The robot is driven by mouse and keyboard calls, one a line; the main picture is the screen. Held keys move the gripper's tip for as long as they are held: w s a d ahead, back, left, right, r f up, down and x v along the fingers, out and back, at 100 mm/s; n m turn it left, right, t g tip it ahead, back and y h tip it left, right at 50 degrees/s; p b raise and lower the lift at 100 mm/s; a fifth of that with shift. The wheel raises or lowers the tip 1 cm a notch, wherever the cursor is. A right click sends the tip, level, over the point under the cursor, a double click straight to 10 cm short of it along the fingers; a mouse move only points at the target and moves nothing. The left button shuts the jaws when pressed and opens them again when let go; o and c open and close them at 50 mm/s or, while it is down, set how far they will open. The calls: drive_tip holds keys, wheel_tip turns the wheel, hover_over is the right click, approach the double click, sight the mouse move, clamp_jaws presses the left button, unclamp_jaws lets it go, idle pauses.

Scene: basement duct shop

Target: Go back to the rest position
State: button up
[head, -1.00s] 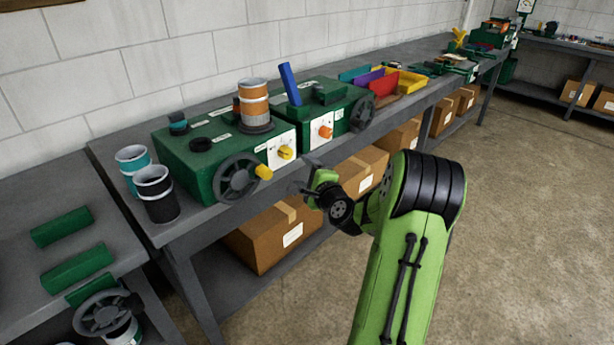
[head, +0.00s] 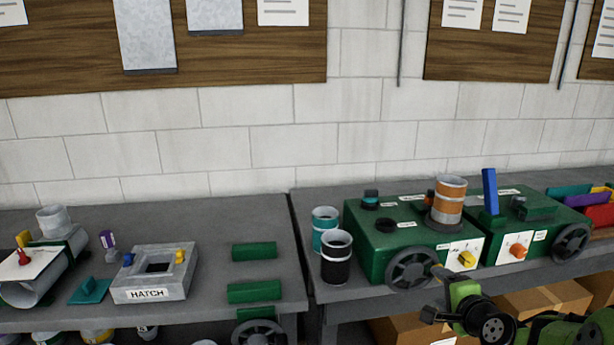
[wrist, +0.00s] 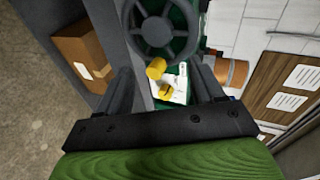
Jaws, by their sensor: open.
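My green and black gripper (head: 438,294) is at the lower right of the head view, in front of the green machine (head: 368,252). In the wrist view its two dark fingers stand apart with nothing held between them (wrist: 163,88). Beyond the fingers, the machine's grey handwheel (wrist: 160,32) with its yellow handle (wrist: 156,68) and a yellow knob on a white plate (wrist: 180,88) show. The gripper looks apart from the machine.
The workbench edge (head: 345,292) runs close beside my arm. Cardboard boxes (head: 400,330) stand below it. Black and teal cans (head: 336,268) sit left of the machine. Another bench at left holds a hatch block (head: 150,292) and green bars (head: 254,291).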

drive_tip(key=s+a+r+n+g+p, duration=0.2)
drive_tip(key=s+a+r+n, duration=0.3)
drive_tip(key=a, duration=0.3)
drive_tip(key=s+a+r+n+g+p, duration=0.2)
drive_tip(key=s+a+r+n+g, duration=0.1)
drive_tip(key=s+a+n, duration=0.4)
drive_tip(key=s+a+r+n+g+p, duration=0.1)
drive_tip(key=s+a+n, duration=0.1)
drive_tip(key=s, duration=0.6)
drive_tip(key=s+a+r+n+g+p, duration=0.1)
drive_tip(key=s+n+g, duration=0.1)
drive_tip(key=s, duration=0.7)
drive_tip(key=shift+a+r+n+p, duration=0.2)
drive_tip(key=shift+a+n+p, duration=0.2)
drive_tip(key=shift+n, duration=0.1)
